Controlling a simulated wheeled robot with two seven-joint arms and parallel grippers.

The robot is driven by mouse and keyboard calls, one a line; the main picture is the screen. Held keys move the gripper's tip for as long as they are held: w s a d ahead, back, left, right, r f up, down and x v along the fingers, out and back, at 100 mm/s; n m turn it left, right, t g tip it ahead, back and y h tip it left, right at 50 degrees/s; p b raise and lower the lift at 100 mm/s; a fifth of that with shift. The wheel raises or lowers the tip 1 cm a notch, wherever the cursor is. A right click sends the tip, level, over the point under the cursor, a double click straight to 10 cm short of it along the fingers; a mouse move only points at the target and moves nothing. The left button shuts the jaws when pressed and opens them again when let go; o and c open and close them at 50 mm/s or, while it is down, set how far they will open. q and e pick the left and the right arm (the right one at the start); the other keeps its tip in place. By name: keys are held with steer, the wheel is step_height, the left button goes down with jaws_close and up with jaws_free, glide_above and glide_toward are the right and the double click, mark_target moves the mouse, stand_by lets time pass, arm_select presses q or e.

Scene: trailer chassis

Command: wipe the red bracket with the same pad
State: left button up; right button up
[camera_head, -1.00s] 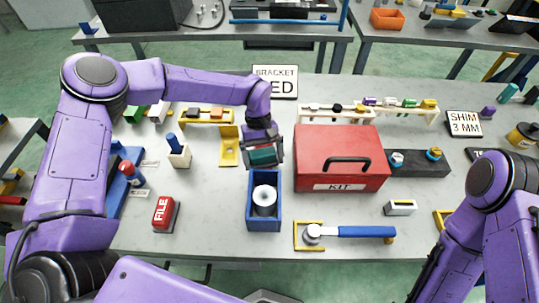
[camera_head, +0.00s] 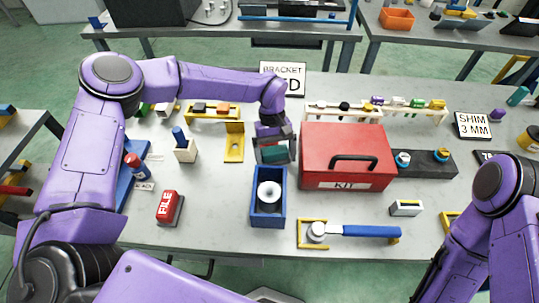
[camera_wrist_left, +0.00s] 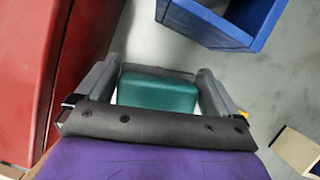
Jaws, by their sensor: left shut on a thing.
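The teal pad (camera_head: 275,154) is held between the jaws of my left gripper (camera_head: 275,150). It also shows in the left wrist view (camera_wrist_left: 158,93), between the two grey fingers. My left gripper is shut on the pad, behind the blue open box and close to the left side of the red KIT toolbox. I cannot make out a red bracket in any view. A yellow bracket (camera_head: 234,143) stands just left of the gripper. The sign (camera_head: 283,79) reading BRACKET, its lower word partly covered by my arm, stands behind. My right gripper is out of view.
The red KIT toolbox (camera_head: 345,140) is a close obstacle on the right. The blue box (camera_head: 255,200) with a white roll stands in front. A rack (camera_head: 376,112) of small parts is behind the toolbox. Bare table lies left of the blue box, beyond the red FILE block (camera_head: 167,207).

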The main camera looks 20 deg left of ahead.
arm_select(q)
steer(key=shift+s+f, duration=0.1)
steer(key=shift+f, duration=0.05)
step_height(320, 180, up, 6)
steer(key=p, duration=0.5)
steer(key=shift+w, duration=0.2)
steer(key=shift+r, duration=0.2)
step_height(320, 180, up, 3)
steer(key=shift+f+p, duration=0.1)
steer(key=shift+p, duration=1)
steer(key=shift+s, duration=0.1)
steer(key=shift+f, duration=0.15)
